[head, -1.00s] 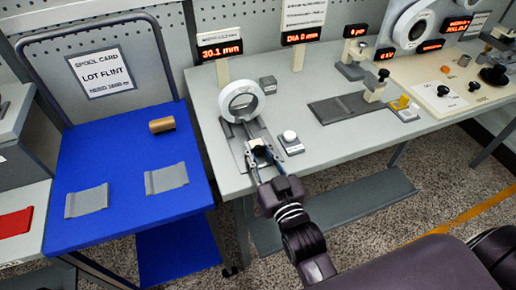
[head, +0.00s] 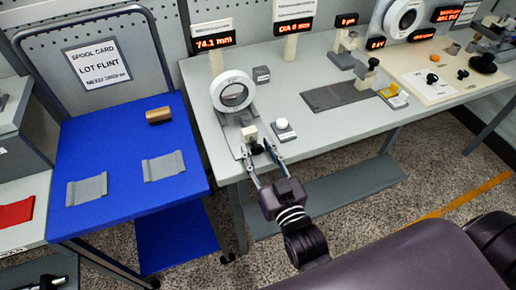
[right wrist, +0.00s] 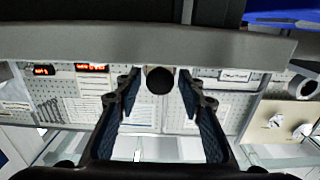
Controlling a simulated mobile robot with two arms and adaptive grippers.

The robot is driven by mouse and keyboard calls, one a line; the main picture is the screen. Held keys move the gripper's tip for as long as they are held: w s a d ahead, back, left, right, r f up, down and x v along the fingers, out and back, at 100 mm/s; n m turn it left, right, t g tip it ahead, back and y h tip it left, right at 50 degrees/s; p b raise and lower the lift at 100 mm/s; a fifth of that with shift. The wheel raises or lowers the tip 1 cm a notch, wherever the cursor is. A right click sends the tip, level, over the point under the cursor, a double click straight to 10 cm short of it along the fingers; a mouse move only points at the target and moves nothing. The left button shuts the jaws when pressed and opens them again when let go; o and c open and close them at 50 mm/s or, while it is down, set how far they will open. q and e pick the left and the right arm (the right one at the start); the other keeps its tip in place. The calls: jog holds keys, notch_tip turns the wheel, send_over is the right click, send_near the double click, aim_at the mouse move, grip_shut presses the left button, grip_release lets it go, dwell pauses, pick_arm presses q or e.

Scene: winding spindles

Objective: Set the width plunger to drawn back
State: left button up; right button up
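The width plunger's black knob (head: 257,149) is at the front of the spindle gauge, with a cream block (head: 250,134) just behind it. The gauge's white ring (head: 232,91) stands at the back, and its display (head: 213,41) reads 74.1 mm. My right gripper (head: 257,151) is open, with one finger on each side of the knob. In the right wrist view the dark round knob (right wrist: 160,80) sits between the two spread fingertips (right wrist: 159,84), with a gap on both sides. My left gripper is not in view.
A white-topped button (head: 282,124) stands close to the right of the gauge. A grey cube (head: 261,74) is behind it. A dark mat (head: 335,95) lies further right. A blue cart (head: 120,130) with a brown cylinder (head: 158,115) is on the left.

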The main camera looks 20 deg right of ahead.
jog(key=s, duration=1.2)
jog(key=shift+d, duration=0.2)
jog(key=shift+w, duration=0.1)
dwell(0.4)
notch_tip(320, 180, down, 10)
jog(key=d+f+g, duration=0.1)
jog(key=g, duration=0.6)
jog(key=s+d+f+n+g, duration=0.2)
jog(key=s+d+f+g, duration=0.15)
jog(key=s+g, duration=0.4)
jog(key=s+f+g, duration=0.1)
jog(key=s+f, duration=0.2)
jog(key=f, duration=2.3)
jog(key=s+d+f+g, duration=0.1)
jog(key=s+d+f, duration=0.2)
jog(key=s+f, duration=1.3)
jog(key=shift+s+f+h, duration=0.3)
jog(key=shift+s+f, duration=0.05)
jog(key=shift+s, duration=0.5)
